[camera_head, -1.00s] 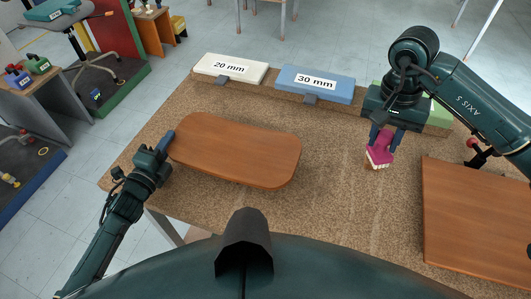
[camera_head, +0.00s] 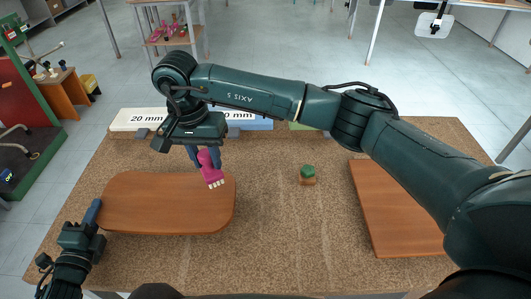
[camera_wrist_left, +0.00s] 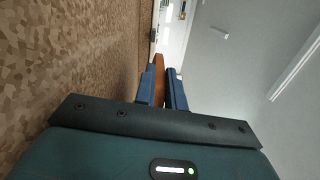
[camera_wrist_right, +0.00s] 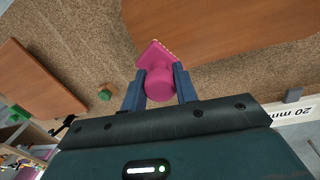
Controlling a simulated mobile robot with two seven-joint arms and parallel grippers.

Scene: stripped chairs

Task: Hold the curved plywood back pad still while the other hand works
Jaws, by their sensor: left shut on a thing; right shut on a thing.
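The curved plywood back pad (camera_head: 165,208) lies on the left of the cork-topped table; it shows at the top of the right wrist view (camera_wrist_right: 215,25). My left gripper (camera_head: 92,213) is shut on its left end, and the left wrist view shows the pad's edge (camera_wrist_left: 159,66) between the blue fingers. My right gripper (camera_head: 203,157) is shut on a pink tool (camera_head: 211,170) with a row of pale tips. It holds the tool over the pad's upper right part; whether the tips touch the pad I cannot tell. The tool's handle (camera_wrist_right: 159,84) sits between the fingers in the right wrist view.
A small green-topped block (camera_head: 307,174) stands mid-table. A second brown board (camera_head: 390,215) lies at the right, partly under my right arm. A white 20 mm block (camera_head: 138,119) and a blue block (camera_head: 258,124) stand along the far edge. Cork between the boards is mostly clear.

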